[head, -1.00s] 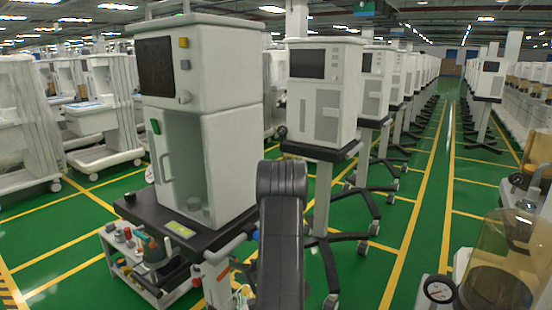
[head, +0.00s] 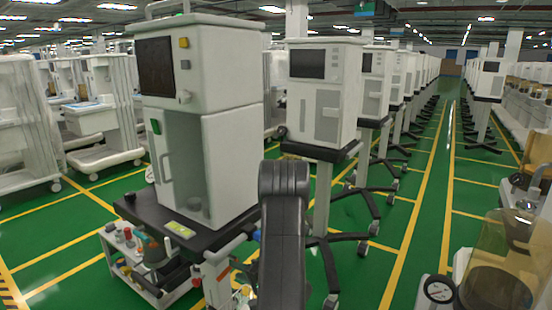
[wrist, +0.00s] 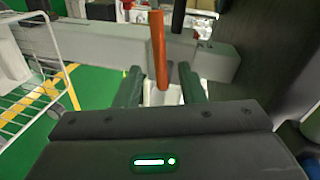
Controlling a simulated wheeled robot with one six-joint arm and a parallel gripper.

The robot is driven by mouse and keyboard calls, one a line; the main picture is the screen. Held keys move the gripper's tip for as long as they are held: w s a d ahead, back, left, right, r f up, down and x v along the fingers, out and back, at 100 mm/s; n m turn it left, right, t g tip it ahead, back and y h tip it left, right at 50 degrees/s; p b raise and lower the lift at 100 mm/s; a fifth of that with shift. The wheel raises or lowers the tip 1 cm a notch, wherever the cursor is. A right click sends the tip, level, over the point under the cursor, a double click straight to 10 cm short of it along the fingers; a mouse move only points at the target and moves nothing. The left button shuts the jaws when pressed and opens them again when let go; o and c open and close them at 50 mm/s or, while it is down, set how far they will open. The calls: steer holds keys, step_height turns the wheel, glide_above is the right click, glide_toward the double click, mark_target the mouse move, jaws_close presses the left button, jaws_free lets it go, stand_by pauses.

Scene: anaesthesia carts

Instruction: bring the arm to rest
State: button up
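My arm's dark link (head: 282,235) rises at the bottom middle of the head view, in front of the anaesthesia carts. My gripper (wrist: 160,82) shows only in the wrist view. Its two dark fingers stand apart, so it looks open. A pale surface shows in the gap; I see nothing clearly gripped. An orange-red rod (wrist: 158,48) stands just beyond the fingers in the picture, and its distance is unclear. A black rod (wrist: 178,16) is beside it.
A large white cart (head: 215,120) stands close on the left, its dark shelf (head: 175,225) near my arm. A low trolley (head: 140,275) with small items is below. A grey bar (wrist: 100,42) crosses behind the fingers; a white wire rack (wrist: 35,90) is left. The green aisle lies right.

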mark_target(231, 269)
steer(key=x, duration=0.7)
steer(key=shift+b, duration=0.3)
steer(key=shift+d+f+n+t+b, duration=0.2)
steer(key=shift+n+b, duration=0.35)
steer(key=shift+b, duration=0.25)
steer(key=shift+d+f+n+t+b, duration=0.1)
steer(key=shift+f+n+t+b, duration=0.1)
steer(key=shift+n+b, duration=0.5)
